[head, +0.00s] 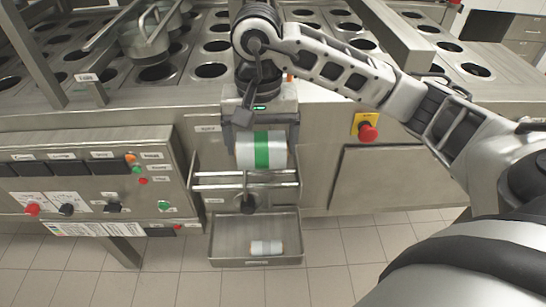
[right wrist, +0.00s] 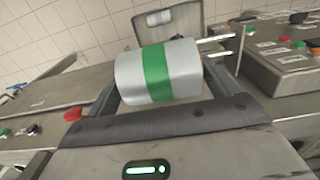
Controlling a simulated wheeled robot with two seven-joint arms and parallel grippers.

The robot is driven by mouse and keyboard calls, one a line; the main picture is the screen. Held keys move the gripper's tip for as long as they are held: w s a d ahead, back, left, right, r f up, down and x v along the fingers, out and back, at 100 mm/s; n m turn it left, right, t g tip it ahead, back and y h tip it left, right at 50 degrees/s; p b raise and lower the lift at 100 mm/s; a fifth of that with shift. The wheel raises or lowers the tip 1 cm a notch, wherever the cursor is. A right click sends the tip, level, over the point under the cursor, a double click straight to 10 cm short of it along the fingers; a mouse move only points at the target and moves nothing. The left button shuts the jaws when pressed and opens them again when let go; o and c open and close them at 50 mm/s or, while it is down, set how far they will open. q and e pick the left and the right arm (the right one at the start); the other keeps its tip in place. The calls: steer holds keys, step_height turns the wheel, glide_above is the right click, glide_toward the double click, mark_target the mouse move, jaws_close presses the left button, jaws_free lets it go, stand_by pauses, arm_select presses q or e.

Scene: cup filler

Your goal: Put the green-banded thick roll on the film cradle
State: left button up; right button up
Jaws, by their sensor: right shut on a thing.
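The green-banded thick roll (head: 247,152) is white with a wide green band round its middle. My right gripper (head: 262,142) is shut on it from above, with a finger at each end. In the right wrist view the roll (right wrist: 187,72) lies crosswise between the fingers. The film cradle (head: 215,187), with parallel metal rods, is on the machine front just below the roll in the head view. In the right wrist view its rods (right wrist: 218,38) show behind the roll. I cannot tell whether the roll touches the rods. My left gripper is out of view.
A metal tray (head: 228,241) under the cradle holds a small, pale roll (head: 266,247). A control panel (head: 95,178) stands to the left. A red emergency button (head: 368,132) is to the right. The machine top has rows of round holes and a metal pot (head: 145,42).

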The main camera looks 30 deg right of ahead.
arm_select(q)
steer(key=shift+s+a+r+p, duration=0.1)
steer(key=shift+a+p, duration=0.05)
steer(key=shift+p, duration=0.4)
arm_select(e)
steer(key=w+d+f, duration=0.2)
steer(key=d+f, duration=0.2)
steer(key=f, duration=0.4)
steer(key=shift+f, duration=0.25)
steer(key=shift+w+f, duration=0.1)
steer(key=shift+f+b, duration=0.2)
steer(key=shift+b, duration=0.1)
steer(key=o, duration=1)
steer(key=shift+a+r, duration=0.1)
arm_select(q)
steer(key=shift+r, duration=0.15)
arm_select(e)
steer(key=shift+r, duration=0.1)
